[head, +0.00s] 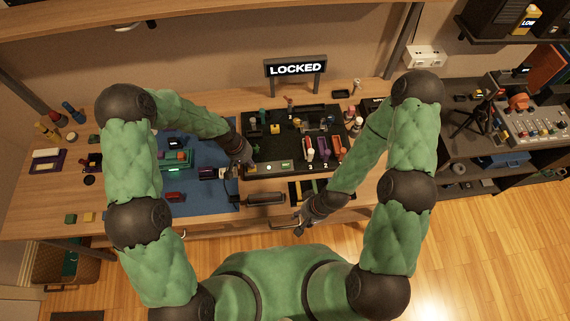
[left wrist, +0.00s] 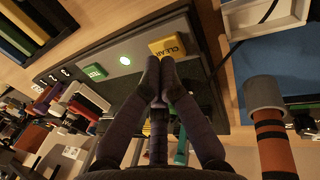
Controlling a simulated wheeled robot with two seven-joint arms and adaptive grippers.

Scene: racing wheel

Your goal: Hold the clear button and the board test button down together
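The yellow clear button (left wrist: 168,46) sits on the black board's (left wrist: 210,85) front strip in the left wrist view. The green button marked TEST (left wrist: 95,72) is on the same strip, with a lit green light (left wrist: 125,60) between them. My left gripper (left wrist: 159,66) has its fingertips together, empty, right beside the clear button; I cannot tell whether they touch it. In the head view my left gripper (head: 245,163) is at the board's front left corner. My right gripper (head: 300,226) is at the table's front edge, away from both buttons; its fingers are too small to read.
A sign reading LOCKED (head: 296,69) stands behind the board. A dark cylinder (head: 265,198) lies in front of the board. A blue mat (head: 208,200) with small items is at the left. Bottles and coloured parts crowd the board's right side.

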